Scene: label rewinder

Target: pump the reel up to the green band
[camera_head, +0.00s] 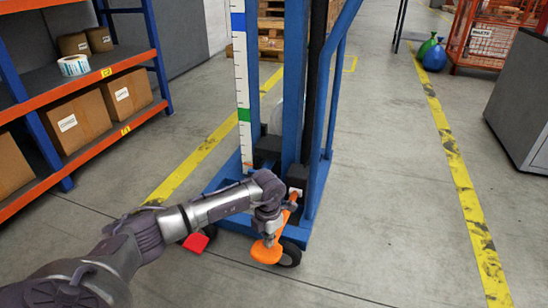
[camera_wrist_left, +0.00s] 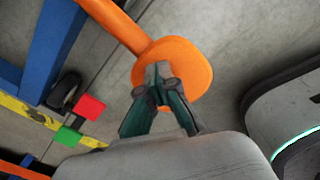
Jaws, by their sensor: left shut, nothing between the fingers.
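The blue lift (camera_head: 292,90) stands upright with a white scale (camera_head: 241,80) on its left side. The scale carries a green band (camera_head: 244,115) low down and a blue band (camera_head: 238,22) higher up. An orange pedal (camera_head: 264,252) with a round pad sticks out at the lift's foot; it also shows in the left wrist view (camera_wrist_left: 185,62). My left gripper (camera_head: 268,236) is shut and empty, its tips over the pad; I cannot tell whether they touch it. A pale rounded shape (camera_head: 276,116), perhaps the reel, is mostly hidden behind the mast. My right gripper is out of view.
A red pedal (camera_head: 196,243) lies left of the orange one; a green pedal (camera_wrist_left: 68,136) shows beside it in the wrist view. A shelf (camera_head: 90,78) with boxes stands left, a grey cabinet (camera_head: 520,105) right. The floor right of the lift is clear.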

